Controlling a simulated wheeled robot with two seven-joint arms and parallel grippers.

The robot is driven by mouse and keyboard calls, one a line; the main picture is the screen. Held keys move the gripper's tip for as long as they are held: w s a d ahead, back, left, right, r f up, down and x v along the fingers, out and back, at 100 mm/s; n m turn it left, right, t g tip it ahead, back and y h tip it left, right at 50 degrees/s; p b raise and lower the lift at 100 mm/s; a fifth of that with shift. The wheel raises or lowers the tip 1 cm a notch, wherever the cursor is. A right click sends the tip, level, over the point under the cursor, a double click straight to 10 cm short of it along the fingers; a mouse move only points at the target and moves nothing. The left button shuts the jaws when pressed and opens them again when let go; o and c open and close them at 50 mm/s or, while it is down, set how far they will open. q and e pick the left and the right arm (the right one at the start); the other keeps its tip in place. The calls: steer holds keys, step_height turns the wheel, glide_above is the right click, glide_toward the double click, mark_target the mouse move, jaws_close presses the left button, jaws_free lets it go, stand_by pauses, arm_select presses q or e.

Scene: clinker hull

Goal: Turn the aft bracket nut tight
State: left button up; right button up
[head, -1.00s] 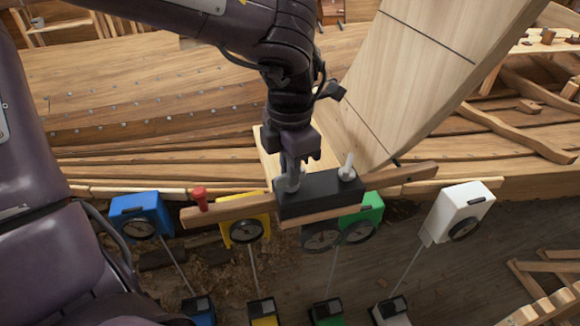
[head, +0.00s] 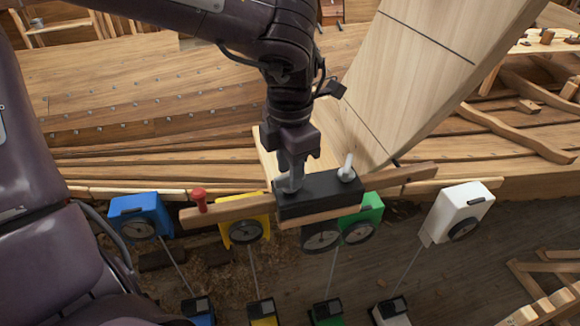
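A black bracket block (head: 318,196) sits across a wooden bar (head: 232,211) at the lower centre of the head view. A pale wing bolt or nut (head: 347,168) stands up at its right end. My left gripper (head: 289,184) points down at the block's left end, around or against a grey fitting there. The fingers and fitting overlap, so I cannot tell whether the fingers are shut on it. Which nut is the aft one is not marked. My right gripper is not in view.
Blue (head: 141,216), yellow (head: 243,221), green (head: 369,212) and white (head: 461,208) boxes with dials line the plank edge. A red peg (head: 200,198) stands on the bar's left end. A broad pale plank (head: 420,70) rises behind.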

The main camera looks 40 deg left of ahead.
arm_select(q)
step_height(320, 180, up, 7)
steer(key=shift+r, duration=0.2)
stand_by(0.3)
